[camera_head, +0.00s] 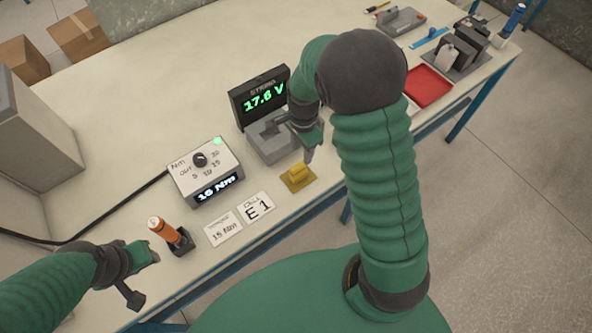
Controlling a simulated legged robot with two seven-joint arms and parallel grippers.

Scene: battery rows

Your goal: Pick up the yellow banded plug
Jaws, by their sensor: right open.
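A small yellow piece (299,172), which looks like the yellow plug, sits on a flat mustard-coloured base near the table's front edge. Its bands are too small to make out. My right gripper (291,142) is open and empty, pointing down just behind and above the yellow piece, apart from it in the picture. My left gripper (144,275) is at the lower left by the table's front edge. Its fingers are spread with nothing between them.
A meter reading 17.6 V (262,97) stands behind my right gripper. A dial box (206,171), two cards marked 15 Nm (223,229) and E1 (257,207), and an orange-handled tool (164,231) are left. A red tray (429,86) is at right.

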